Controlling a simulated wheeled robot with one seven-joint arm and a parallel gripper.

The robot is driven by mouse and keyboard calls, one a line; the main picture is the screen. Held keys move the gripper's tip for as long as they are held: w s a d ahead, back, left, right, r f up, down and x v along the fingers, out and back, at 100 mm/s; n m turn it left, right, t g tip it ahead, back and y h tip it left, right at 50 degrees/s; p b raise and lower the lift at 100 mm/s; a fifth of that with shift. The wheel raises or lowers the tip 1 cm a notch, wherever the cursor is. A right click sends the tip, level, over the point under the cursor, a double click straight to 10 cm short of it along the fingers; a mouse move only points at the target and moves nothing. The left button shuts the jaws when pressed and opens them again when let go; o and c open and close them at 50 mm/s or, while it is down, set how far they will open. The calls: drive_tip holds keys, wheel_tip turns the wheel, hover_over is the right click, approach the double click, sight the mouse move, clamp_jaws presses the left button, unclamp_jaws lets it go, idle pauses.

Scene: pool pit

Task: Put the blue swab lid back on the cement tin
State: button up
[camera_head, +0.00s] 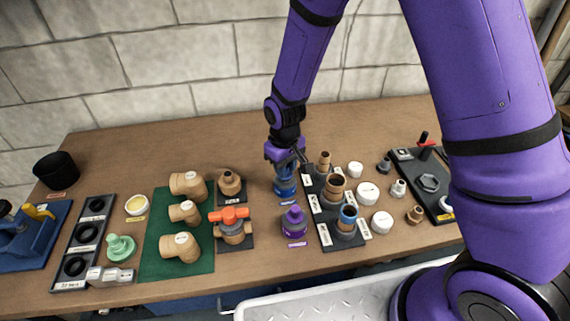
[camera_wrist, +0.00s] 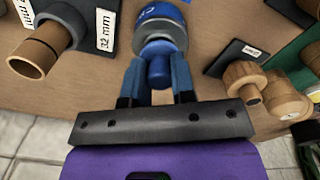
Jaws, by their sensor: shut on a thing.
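The blue cement tin (camera_head: 286,190) stands on the bench, right of the tan valve fittings and behind the purple tin. It also shows at the top of the wrist view (camera_wrist: 160,13), blue with white marking. My gripper (camera_head: 284,165) is above the tin, pointing down. In the wrist view its two blue fingers (camera_wrist: 158,82) are shut on the knob of the blue swab lid (camera_wrist: 158,68). The lid is in line with the tin and very close to or touching its top. I cannot tell whether it is seated. The swab under the lid is hidden.
A purple tin (camera_head: 293,221) stands in front. A dark rack (camera_head: 345,240) with pipe pieces is close on the right, with white caps (camera_head: 367,192) beyond. The bench behind is clear.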

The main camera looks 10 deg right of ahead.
drive_tip(key=shift+f, duration=0.45)
idle(0.4)
drive_tip(key=o, duration=1.3)
drive_tip(key=shift+o, duration=0.2)
drive_tip(key=shift+r, duration=0.1)
drive_tip(key=shift+r, duration=3.95)
